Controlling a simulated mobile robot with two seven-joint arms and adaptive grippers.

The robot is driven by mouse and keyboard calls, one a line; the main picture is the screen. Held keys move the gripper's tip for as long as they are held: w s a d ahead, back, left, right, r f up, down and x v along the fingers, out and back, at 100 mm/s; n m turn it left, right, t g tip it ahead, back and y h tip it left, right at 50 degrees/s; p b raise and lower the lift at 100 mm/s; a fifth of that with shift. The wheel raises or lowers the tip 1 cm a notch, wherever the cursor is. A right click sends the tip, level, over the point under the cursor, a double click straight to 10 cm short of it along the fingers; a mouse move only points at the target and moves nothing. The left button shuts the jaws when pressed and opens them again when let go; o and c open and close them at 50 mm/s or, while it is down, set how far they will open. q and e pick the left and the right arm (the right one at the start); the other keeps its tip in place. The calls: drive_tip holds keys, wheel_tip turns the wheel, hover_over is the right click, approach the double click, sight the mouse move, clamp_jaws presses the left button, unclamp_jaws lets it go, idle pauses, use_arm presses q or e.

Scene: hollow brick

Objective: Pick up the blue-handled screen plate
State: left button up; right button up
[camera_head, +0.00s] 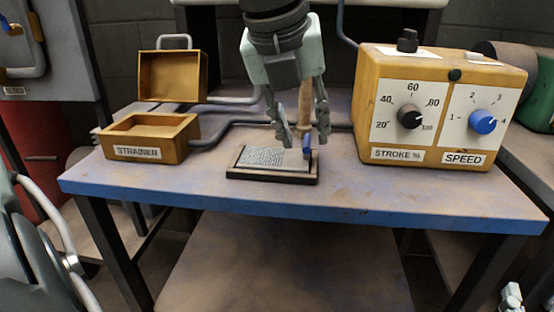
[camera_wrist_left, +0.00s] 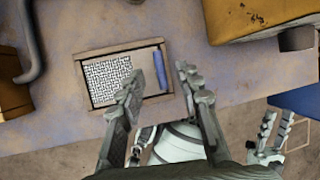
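The screen plate (camera_head: 262,157) is a pale mesh square lying in a shallow dark-edged tray (camera_head: 272,180) on the bench; it also shows in the left wrist view (camera_wrist_left: 107,80). Its blue handle (camera_head: 307,153) is at the tray's right side, and the left wrist view shows the handle (camera_wrist_left: 160,68) whole. My left gripper (camera_head: 304,142) points down over the handle. Its fingers are apart, one to each side of the handle, and I see no contact. My right gripper (camera_wrist_left: 276,133) is away to the right in the left wrist view, its fingers apart and empty.
A yellow control box (camera_head: 440,105) with two dials stands right of the tray. An open yellow strainer box (camera_head: 150,137) stands left, with its raised lid (camera_head: 172,75) and a grey pipe (camera_head: 230,124) behind. The bench's blue front edge (camera_head: 300,212) is clear.

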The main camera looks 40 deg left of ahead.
use_arm(q)
drive_tip(key=shift+x, duration=0.95)
drive_tip(key=shift+c, duration=0.2)
clamp_jaws()
drive_tip(key=shift+r, duration=0.2)
